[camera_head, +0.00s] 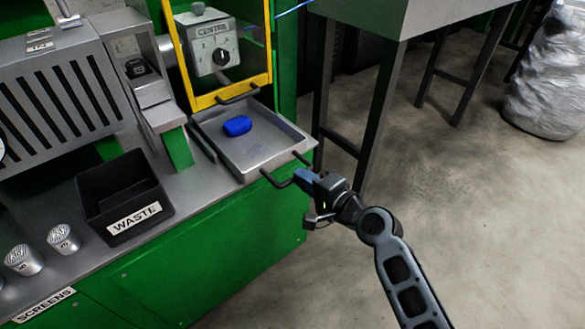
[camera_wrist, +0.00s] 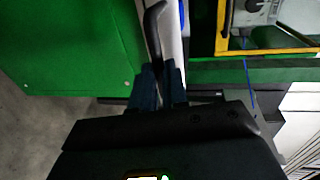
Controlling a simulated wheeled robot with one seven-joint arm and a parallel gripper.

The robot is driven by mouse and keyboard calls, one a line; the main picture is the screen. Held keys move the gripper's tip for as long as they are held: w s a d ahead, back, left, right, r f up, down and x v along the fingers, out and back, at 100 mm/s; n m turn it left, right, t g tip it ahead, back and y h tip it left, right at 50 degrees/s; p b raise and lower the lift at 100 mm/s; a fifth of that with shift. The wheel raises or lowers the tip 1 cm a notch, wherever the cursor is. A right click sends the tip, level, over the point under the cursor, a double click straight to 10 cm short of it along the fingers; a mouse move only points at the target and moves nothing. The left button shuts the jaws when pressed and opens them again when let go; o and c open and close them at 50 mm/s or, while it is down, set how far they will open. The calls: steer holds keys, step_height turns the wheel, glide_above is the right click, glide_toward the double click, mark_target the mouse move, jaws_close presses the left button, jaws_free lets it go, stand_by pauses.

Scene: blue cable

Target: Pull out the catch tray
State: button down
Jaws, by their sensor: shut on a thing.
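The catch tray (camera_head: 240,157) is a shallow metal tray in front of the yellow-framed opening of the green machine. A blue lump (camera_head: 237,126) lies in it. A dark bar handle (camera_head: 281,181) is on the tray's front edge. My gripper (camera_head: 303,177) is at the right part of this handle, shut on it. In the wrist view the handle (camera_wrist: 153,30) runs down between my two fingers (camera_wrist: 161,84). The tray itself is mostly hidden in the wrist view.
A black WASTE bin (camera_head: 122,195) stands on the bench left of the tray, with metal cups (camera_head: 63,238) further left. A yellow-framed guard (camera_head: 235,95) with a handle rises behind the tray. A grey table (camera_head: 400,20) stands at the back right.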

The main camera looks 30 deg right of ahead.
steer(key=f+v, duration=0.1)
steer(key=v, duration=0.6)
steer(key=shift+s+f+b, duration=0.25)
steer(key=shift+s+b, duration=0.1)
steer(key=shift+s, duration=0.2)
steer(key=shift+d, duration=0.1)
steer(key=c, duration=1.1)
jaws_free()
steer(key=shift+c, duration=0.2)
steer(key=v, duration=0.7)
steer(key=shift+s, duration=0.3)
steer(key=shift+d+r, duration=0.1)
steer(key=shift+r, duration=0.05)
